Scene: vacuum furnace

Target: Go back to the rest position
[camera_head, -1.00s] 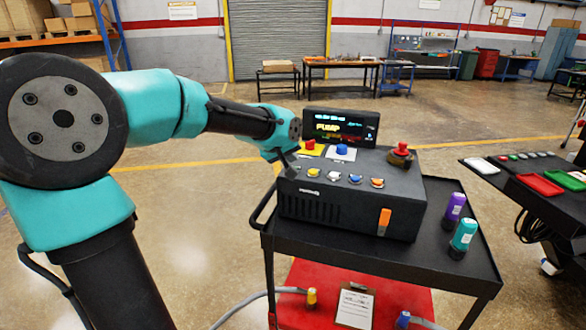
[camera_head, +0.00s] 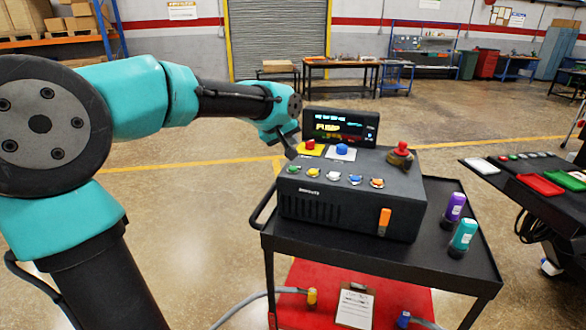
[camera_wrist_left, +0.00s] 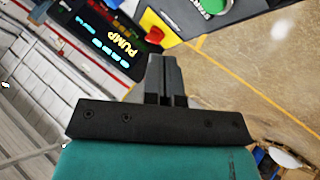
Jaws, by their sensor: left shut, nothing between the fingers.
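My left gripper (camera_head: 290,150) is at the back left corner of the black control box (camera_head: 330,207), beside the red button on its yellow plate. In the left wrist view its fingers (camera_wrist_left: 164,75) are together with nothing between them. The box carries a row of coloured buttons, a blue button (camera_head: 342,149), a red knob (camera_head: 401,152) and an orange switch (camera_head: 384,220). Behind it the screen (camera_head: 341,127) reads PUMP; it also shows in the left wrist view (camera_wrist_left: 105,35). My right gripper is not in view.
The box stands on a black cart (camera_head: 450,270) with a purple bottle (camera_head: 454,206) and a teal bottle (camera_head: 463,237) at its right. A second dark table (camera_head: 500,173) with coloured trays is at the right. Floor left of the cart is clear.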

